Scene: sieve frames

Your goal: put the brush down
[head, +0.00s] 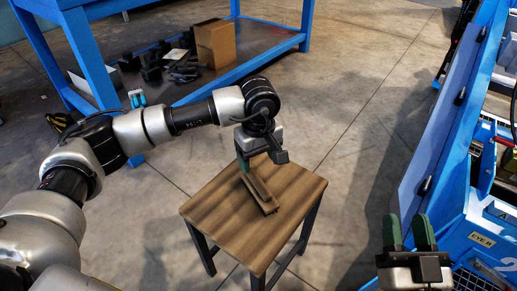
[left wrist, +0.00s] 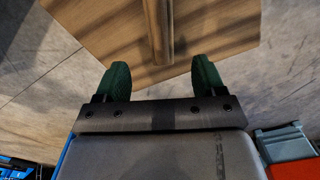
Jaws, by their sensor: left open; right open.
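The brush (head: 261,194), long, narrow and brown, appears to lie on the square wooden top of a small stool (head: 223,214). Its far end is partly hidden by my left gripper (head: 263,160), which is just above it. In the left wrist view the brush (left wrist: 158,32) runs up from between the tips of my left gripper (left wrist: 162,78). The green fingers are wide apart with nothing between them. The stool top (left wrist: 105,35) shows behind. My right gripper (head: 408,232) is open and empty at the lower right, away from the stool.
A blue-framed bench (head: 240,73) at the back has a cardboard box (head: 215,44) and dark parts on its lower shelf. A blue rack (head: 470,215) with a bin labelled "EYE B" stands at the right. Bare floor (head: 345,165) lies between stool and rack.

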